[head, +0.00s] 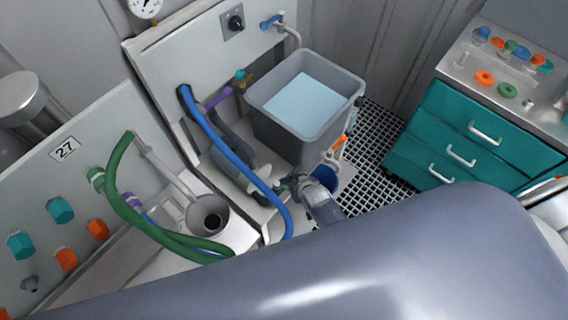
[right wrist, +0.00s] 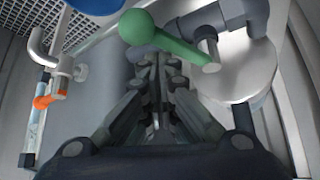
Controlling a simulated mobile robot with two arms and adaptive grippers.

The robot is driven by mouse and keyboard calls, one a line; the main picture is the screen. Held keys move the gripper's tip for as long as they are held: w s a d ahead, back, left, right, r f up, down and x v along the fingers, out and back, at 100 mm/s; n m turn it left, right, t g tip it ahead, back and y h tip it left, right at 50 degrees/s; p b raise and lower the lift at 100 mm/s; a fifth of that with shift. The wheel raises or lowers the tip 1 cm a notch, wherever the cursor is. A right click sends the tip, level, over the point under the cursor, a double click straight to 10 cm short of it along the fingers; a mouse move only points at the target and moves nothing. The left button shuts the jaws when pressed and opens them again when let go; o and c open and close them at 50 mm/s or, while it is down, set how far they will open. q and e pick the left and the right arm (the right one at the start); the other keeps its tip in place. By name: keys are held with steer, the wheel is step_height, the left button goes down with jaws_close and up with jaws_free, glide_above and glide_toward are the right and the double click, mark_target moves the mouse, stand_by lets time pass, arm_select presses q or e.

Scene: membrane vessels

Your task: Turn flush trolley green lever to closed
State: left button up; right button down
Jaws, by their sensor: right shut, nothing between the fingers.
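The flush trolley (head: 165,55) stands at the middle of the head view, a pale panel carrying a grey tank. The green lever (right wrist: 175,43) has a round knob and a tapered handle. In the right wrist view it slants from the knob at upper left down to a pivot at right, on grey pipework. My right gripper (right wrist: 155,60) is shut and empty, its fingertips close by the lever's handle; I cannot tell whether they touch. In the head view the right gripper (head: 290,186) is low in front of the tank. My left gripper is not in view.
The grey tank (head: 275,115) holds pale liquid. An orange handle (right wrist: 45,101) is on a pipe at left. Teal drawers (head: 450,150) stand at right.

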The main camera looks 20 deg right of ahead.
steer(key=shift+s+a+p, duration=0.2)
steer(key=shift+s+a, duration=0.05)
steer(key=shift+s, duration=0.2)
steer(key=shift+s+a+p, duration=0.2)
steer(key=shift+s, duration=0.25)
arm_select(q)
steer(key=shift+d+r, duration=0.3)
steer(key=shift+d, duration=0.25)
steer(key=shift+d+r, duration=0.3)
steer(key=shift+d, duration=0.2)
arm_select(e)
steer(key=shift+s+a, duration=0.15)
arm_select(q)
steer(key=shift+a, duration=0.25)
arm_select(e)
steer(key=shift+s+a+f, duration=0.1)
steer(key=shift+s+a, duration=0.05)
